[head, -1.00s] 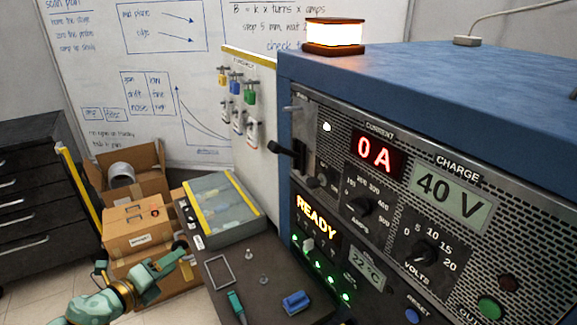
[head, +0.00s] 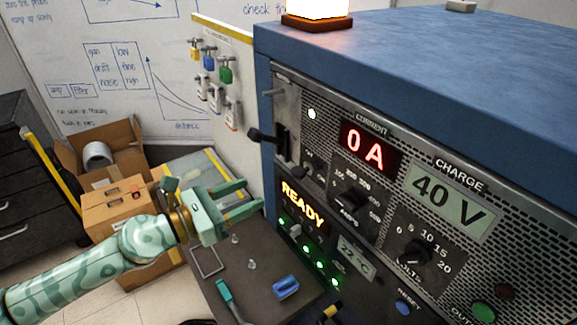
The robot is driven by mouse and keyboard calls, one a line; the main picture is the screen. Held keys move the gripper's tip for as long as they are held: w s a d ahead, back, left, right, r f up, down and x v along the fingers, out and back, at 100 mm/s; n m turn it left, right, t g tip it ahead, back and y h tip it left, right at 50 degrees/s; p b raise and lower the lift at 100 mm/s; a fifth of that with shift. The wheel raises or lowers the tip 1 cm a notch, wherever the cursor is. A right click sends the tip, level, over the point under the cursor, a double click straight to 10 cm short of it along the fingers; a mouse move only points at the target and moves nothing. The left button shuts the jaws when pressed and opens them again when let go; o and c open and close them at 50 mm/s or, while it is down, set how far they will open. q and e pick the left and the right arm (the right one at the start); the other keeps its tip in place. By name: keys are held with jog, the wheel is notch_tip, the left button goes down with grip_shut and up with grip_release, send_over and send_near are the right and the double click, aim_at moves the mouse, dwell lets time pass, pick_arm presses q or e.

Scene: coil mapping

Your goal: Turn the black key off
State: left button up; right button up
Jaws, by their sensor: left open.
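The tall blue power cabinet (head: 400,62) fills the right side, with its dark control panel facing me. A small dark key-like switch (head: 308,172) sits on the panel, between the black lever (head: 262,136) and the AMPS knob (head: 349,197). It is too small to tell which way it is turned. My left gripper (head: 253,195) is open and empty. Its fingers point right toward the panel, in front of and left of it, apart from the switch. My right gripper does not show.
The CURRENT display (head: 367,149) reads 0 A and the CHARGE display (head: 447,203) reads 40 V. READY (head: 302,204) is lit. A dark work surface (head: 245,275) holds a blue block (head: 286,288) and small parts. Padlocks (head: 209,62) hang on a board behind. Cardboard boxes (head: 118,208) stand left.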

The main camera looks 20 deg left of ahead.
aim_at(292, 174)
pick_arm(q)
jog(key=p+x, duration=0.3)
jog(key=x, duration=0.7)
jog(key=shift+w+d+r, duration=0.1)
jog(key=shift+d, duration=0.15)
jog(key=shift+w+d, duration=0.25)
jog(key=c, duration=1)
